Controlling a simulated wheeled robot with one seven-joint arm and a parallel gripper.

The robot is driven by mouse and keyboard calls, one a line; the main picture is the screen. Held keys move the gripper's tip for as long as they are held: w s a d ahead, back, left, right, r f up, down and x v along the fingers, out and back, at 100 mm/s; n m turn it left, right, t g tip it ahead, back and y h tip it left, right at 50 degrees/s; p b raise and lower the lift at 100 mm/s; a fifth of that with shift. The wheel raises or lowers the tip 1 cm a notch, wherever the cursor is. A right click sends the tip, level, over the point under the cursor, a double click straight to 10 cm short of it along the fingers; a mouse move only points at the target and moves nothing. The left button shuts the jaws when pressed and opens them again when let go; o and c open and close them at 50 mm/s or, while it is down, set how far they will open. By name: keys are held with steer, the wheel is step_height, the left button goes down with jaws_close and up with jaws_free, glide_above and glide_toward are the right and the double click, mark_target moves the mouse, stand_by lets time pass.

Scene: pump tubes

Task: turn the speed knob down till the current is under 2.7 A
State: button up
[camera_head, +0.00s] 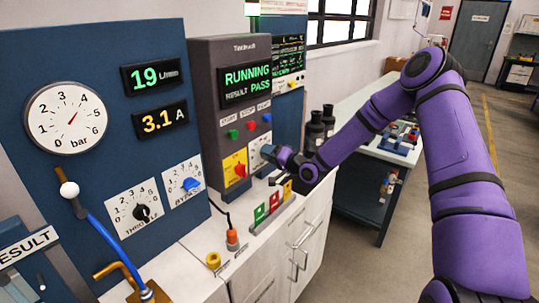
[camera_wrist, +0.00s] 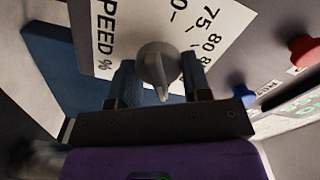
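The grey speed knob (camera_wrist: 157,65) sits on a white plate marked "SPEED %" (camera_wrist: 104,40) in the wrist view, with the 75 and 80 marks showing near it. My gripper (camera_wrist: 158,85) has one finger on each side of the knob; I cannot tell whether the fingers touch it. In the head view my gripper (camera_head: 270,153) is at the white dial plate (camera_head: 256,147) on the grey tester and hides the knob. The current display (camera_head: 160,118) reads 3.1 A in yellow.
The flow display (camera_head: 152,76) reads 19 L/min, and the tester screen (camera_head: 248,83) reads RUNNING, RESULT PASS. A red knob on a yellow plate (camera_head: 229,164) is just left of my gripper. Throttle (camera_head: 142,212) and bypass (camera_head: 190,184) knobs are farther left. Coloured blocks (camera_head: 266,208) stand below on the bench.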

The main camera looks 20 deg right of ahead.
steer(key=c, duration=0.3)
steer(key=shift+n, duration=0.3)
steer(key=shift+s+a+r+n, duration=0.1)
steer(key=shift+r+n, duration=0.05)
steer(key=shift+n, duration=2.45)
steer(key=o, duration=0.9)
steer(key=shift+c, duration=0.2)
steer(key=v, duration=1.1)
